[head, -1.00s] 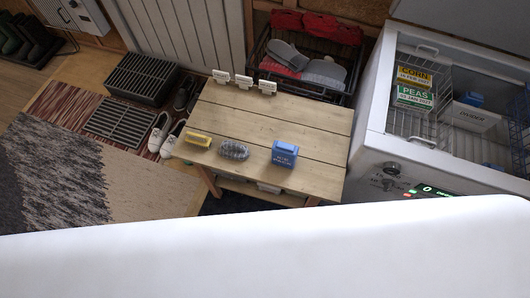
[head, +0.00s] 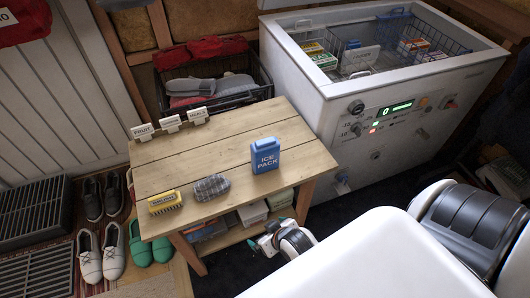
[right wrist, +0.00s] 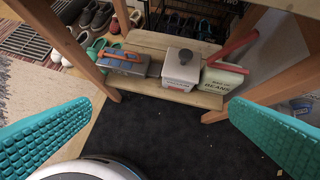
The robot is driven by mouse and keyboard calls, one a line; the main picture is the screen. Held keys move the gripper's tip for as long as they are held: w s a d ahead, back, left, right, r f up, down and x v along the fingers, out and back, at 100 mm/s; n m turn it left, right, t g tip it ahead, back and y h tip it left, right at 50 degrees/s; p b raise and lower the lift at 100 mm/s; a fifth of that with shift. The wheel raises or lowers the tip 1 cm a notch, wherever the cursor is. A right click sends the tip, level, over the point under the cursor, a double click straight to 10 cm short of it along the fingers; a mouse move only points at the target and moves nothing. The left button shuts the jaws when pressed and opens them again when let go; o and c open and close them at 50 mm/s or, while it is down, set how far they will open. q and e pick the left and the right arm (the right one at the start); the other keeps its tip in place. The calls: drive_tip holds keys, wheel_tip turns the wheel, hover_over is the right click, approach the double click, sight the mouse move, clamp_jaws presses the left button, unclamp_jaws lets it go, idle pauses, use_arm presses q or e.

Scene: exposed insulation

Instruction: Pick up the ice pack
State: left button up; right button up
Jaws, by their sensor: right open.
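The ice pack (head: 265,156), a blue block with white lettering, stands upright on the right part of the wooden table (head: 235,138). My right gripper (head: 264,240) is low in front of the table, below the tabletop and apart from the ice pack. Its two teal fingers are spread wide with nothing between them in the right wrist view (right wrist: 160,135). That view looks at the shelf under the table, and the ice pack is not in it. My left gripper is not in view.
A yellow block (head: 165,202) and a grey ridged item (head: 211,187) lie left of the ice pack. Small label signs (head: 170,124) stand at the table's back left. An open chest freezer (head: 385,125) stands behind right. The lower shelf (right wrist: 180,90) holds several items.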

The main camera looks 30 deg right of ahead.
wheel_tip(320, 180, up, 6)
drive_tip(key=w+d+t+b, duration=0.2)
drive_tip(key=w+b, duration=0.1)
drive_tip(key=b, duration=0.2)
drive_tip(key=m+t+h, duration=0.3)
drive_tip(key=t+h, duration=0.1)
drive_tip(key=t, duration=0.4)
approach(266, 153)
drive_tip(key=a+x, duration=0.1)
drive_tip(key=x, duration=0.4)
drive_tip(key=d+b+x, duration=0.1)
drive_tip(key=x, duration=0.2)
drive_tip(key=shift+d+b+x, duration=0.15)
drive_tip(key=shift+b+x, duration=0.1)
drive_tip(key=shift+x, duration=1.25)
drive_tip(key=shift+d+b+x, duration=0.15)
drive_tip(key=shift+b+x, duration=0.05)
drive_tip(key=shift+x, duration=1.25)
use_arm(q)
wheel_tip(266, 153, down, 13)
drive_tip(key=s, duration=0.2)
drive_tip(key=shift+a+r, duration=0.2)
use_arm(e)
drive_tip(key=shift+s+f, duration=0.1)
drive_tip(key=shift+c, duration=0.6)
drive_tip(key=c, duration=1.2)
